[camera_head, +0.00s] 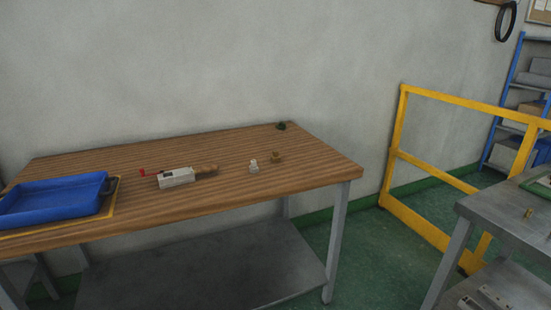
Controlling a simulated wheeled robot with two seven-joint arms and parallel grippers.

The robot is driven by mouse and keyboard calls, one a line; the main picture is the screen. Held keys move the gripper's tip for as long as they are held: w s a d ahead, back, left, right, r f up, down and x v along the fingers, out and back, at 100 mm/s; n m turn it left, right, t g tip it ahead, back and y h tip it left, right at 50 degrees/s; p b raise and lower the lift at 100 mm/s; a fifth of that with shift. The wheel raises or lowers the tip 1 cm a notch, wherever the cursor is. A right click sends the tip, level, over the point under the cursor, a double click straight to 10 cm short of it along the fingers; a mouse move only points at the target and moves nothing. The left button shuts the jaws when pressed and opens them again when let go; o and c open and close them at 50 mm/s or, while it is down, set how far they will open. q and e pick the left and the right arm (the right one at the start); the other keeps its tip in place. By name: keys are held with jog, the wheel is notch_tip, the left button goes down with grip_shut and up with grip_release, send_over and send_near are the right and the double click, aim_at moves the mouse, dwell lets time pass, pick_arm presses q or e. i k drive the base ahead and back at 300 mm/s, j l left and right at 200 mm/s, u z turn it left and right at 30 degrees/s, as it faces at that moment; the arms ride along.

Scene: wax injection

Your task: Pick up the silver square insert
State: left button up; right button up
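Neither of my grippers is in view. I cannot make out for sure which thing is the silver square insert. A small whitish piece (253,167) stands on the wooden table (120,212), right of its middle. A small brass-coloured piece (276,157) is just to its right and a little farther back. To the left on the same table lies a pale block (176,178) with a brown handle-like part (206,169) and a red tip (148,172).
A blue tray (55,200) sits at the table's left end. A small dark thing (281,126) is near its back edge. A grey metal table (500,215) at the right bears a small brass piece (528,212). A yellow barrier (400,160) stands behind, with green floor between.

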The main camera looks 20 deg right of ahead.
aim_at(253, 168)
jog(key=i+l, duration=0.25)
jog(key=i, duration=0.2)
jog(key=i+l, duration=0.3)
jog(key=i, duration=0.15)
